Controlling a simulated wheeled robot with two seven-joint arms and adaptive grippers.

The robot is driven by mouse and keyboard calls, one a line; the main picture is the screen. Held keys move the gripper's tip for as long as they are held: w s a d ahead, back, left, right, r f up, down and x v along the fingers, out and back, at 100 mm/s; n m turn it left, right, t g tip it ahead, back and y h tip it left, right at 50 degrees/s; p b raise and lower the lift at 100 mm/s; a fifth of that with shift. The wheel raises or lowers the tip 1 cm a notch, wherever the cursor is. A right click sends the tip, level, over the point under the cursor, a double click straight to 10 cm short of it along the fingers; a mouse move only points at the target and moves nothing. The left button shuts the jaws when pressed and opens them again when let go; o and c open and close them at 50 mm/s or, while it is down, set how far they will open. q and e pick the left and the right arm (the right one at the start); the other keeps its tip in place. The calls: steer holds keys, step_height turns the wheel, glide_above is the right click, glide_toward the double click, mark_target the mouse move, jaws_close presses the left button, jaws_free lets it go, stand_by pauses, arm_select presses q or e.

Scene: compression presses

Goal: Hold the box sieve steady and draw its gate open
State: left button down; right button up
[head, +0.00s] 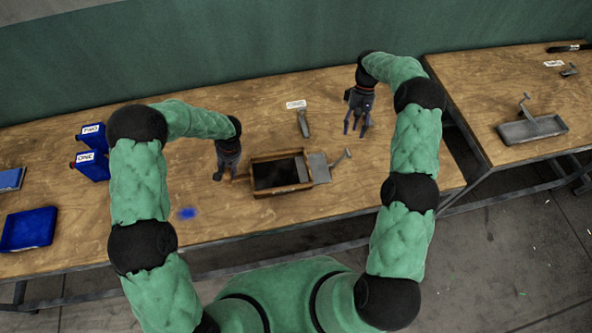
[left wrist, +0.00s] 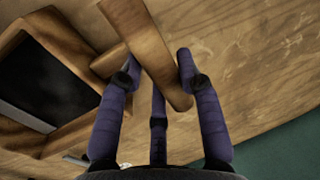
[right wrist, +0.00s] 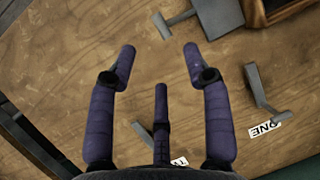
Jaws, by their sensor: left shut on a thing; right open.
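The box sieve (head: 282,190) is a wooden-framed box with a dark inside, flat on the middle table. A grey gate plate (head: 320,168) sticks out of its right side, with a raised handle (head: 342,158). My left gripper (head: 226,174) is at the sieve's left end. In the left wrist view it is shut on a wooden bar handle (left wrist: 142,42) of the sieve (left wrist: 88,128). My right gripper (head: 355,130) is open and empty above the table, beyond the gate handle. In the right wrist view the gate handle (right wrist: 178,20) lies ahead of the fingertips, apart from them.
A grey handled tool (head: 303,124) lies behind the sieve beside a "ONE" label (head: 296,105). Blue labelled bins (head: 92,137) and a blue tray (head: 28,231) are at left. A grey handled tray (head: 532,128) sits on the right table, across a gap.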

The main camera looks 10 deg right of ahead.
steer(key=shift+v, duration=1.75)
arm_select(q)
steer(key=c, duration=0.8)
jaws_free()
steer(key=shift+o, duration=0.2)
steer(key=shift+r, duration=0.1)
